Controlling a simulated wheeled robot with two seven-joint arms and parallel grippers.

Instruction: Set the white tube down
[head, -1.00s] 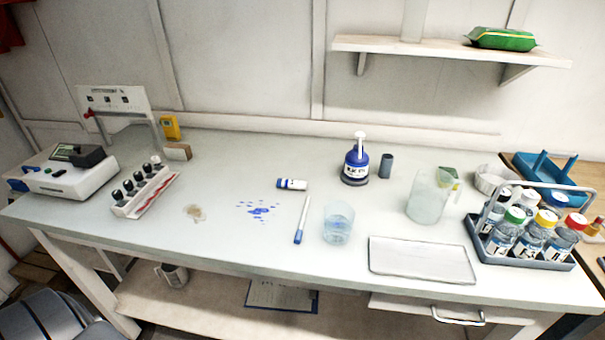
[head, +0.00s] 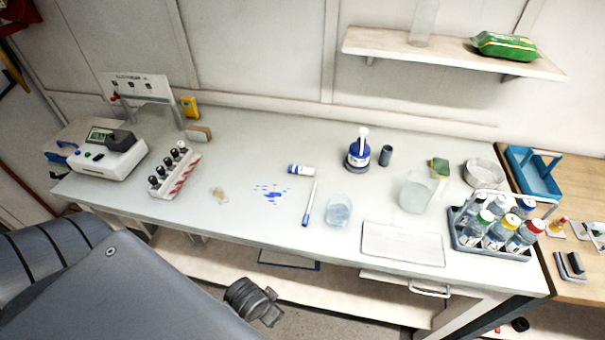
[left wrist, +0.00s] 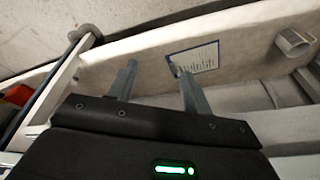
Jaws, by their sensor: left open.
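A white tube with a blue band (head: 301,170) lies on its side on the worktop, near the middle. My left arm shows at the lower left of the head view, in front of the table and well apart from the tube; I cannot make out its fingertips there. In the left wrist view my left gripper (left wrist: 156,80) has its two fingers apart, with nothing between them. The tube does not show in that view. My right gripper is in neither view.
Blue drops (head: 270,193) and a brown stain (head: 218,195) mark the worktop. A marker (head: 310,203), beaker (head: 338,210), blue bottle (head: 359,152), vial rack (head: 174,174), white tray (head: 403,244) and bottle carrier (head: 492,241) stand around. Below is a shelf (head: 200,255).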

